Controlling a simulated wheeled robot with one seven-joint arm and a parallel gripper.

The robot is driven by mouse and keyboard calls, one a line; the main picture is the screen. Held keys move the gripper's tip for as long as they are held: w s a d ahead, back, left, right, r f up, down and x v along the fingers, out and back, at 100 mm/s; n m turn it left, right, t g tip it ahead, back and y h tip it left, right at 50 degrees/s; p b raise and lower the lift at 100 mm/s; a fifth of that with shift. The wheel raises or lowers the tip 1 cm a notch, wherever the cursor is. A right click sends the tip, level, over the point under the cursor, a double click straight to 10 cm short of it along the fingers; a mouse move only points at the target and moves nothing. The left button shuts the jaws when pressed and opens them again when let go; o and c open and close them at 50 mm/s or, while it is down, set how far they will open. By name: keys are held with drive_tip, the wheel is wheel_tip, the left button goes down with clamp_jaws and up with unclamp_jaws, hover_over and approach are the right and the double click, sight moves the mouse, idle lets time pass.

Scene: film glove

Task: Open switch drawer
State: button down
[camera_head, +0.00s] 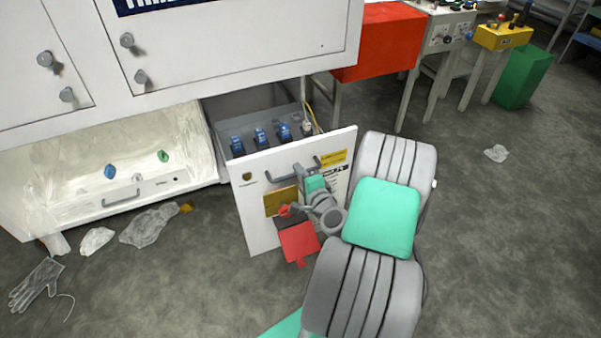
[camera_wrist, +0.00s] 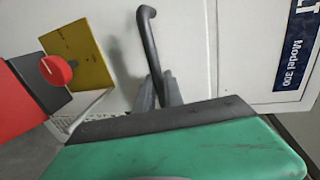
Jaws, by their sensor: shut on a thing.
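The switch drawer stands pulled out from the white cabinet. Its white front (camera_head: 262,232) has a grey bar handle (camera_head: 280,178), a yellow plate and a red knob. Inside it, several blue switches (camera_head: 260,138) stand in a row on a grey panel. My gripper (camera_head: 301,172) is at the handle and is shut on it. In the wrist view, the dark handle (camera_wrist: 149,40) runs down between my gripper's fingers (camera_wrist: 160,92). The lower part of the handle is hidden by the gripper.
A lit white compartment (camera_head: 60,165) is at the left. A glove (camera_head: 38,284) and plastic scraps (camera_head: 150,226) lie on the floor. The floor at the right is mostly clear.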

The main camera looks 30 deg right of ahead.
drive_tip(key=shift+a, duration=0.15)
drive_tip(key=c, duration=1.5)
unclamp_jaws()
drive_tip(key=shift+o, duration=0.2)
drive_tip(key=shift+s, duration=0.1)
drive_tip(key=p+v, duration=0.1)
drive_tip(key=v, duration=0.6)
drive_tip(key=shift+s, duration=0.3)
